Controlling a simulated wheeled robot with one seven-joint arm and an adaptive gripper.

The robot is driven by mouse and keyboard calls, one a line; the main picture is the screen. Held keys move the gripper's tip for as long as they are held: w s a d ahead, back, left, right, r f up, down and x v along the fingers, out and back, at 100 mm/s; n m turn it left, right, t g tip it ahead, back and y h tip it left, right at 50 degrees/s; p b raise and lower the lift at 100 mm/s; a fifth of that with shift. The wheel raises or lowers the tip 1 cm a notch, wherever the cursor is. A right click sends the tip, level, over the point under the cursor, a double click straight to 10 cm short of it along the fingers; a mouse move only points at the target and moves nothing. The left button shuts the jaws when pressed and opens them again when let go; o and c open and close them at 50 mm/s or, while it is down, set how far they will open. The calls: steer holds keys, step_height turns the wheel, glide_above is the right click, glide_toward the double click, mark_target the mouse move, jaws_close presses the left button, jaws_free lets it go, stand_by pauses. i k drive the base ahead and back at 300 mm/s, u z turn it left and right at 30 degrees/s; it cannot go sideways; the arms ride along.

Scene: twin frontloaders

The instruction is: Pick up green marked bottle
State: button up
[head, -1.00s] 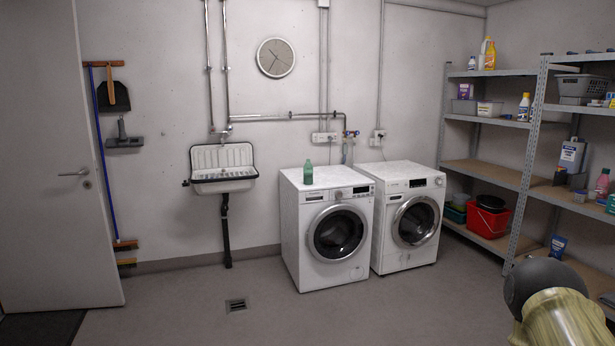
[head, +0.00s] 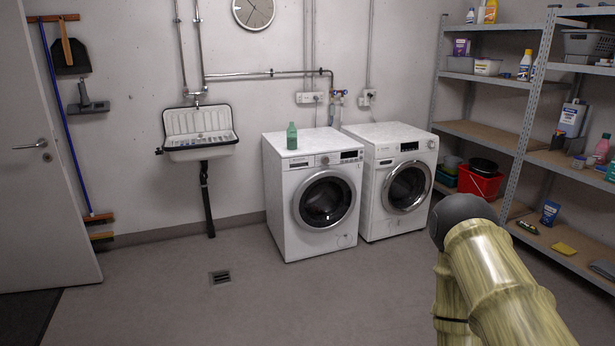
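A small green bottle (head: 292,136) stands upright on top of the left washing machine (head: 312,194), near its left rear part. No mark on the bottle can be made out at this size. Part of my arm shows at the lower right of the head view, apart from the machines and in front of them. My gripper is not in view.
A second washing machine (head: 390,180) stands close on the right. A wall sink (head: 198,152) hangs to the left. Metal shelves (head: 519,145) with bottles and a red bucket (head: 480,184) line the right side. The floor (head: 260,305) before the machines is clear, with a drain (head: 220,277).

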mark_target(291, 132)
steer(key=u, duration=0.45)
steer(key=i, duration=1.6)
steer(key=u, duration=0.4)
steer(key=i, duration=2.3)
steer(key=z, duration=0.2)
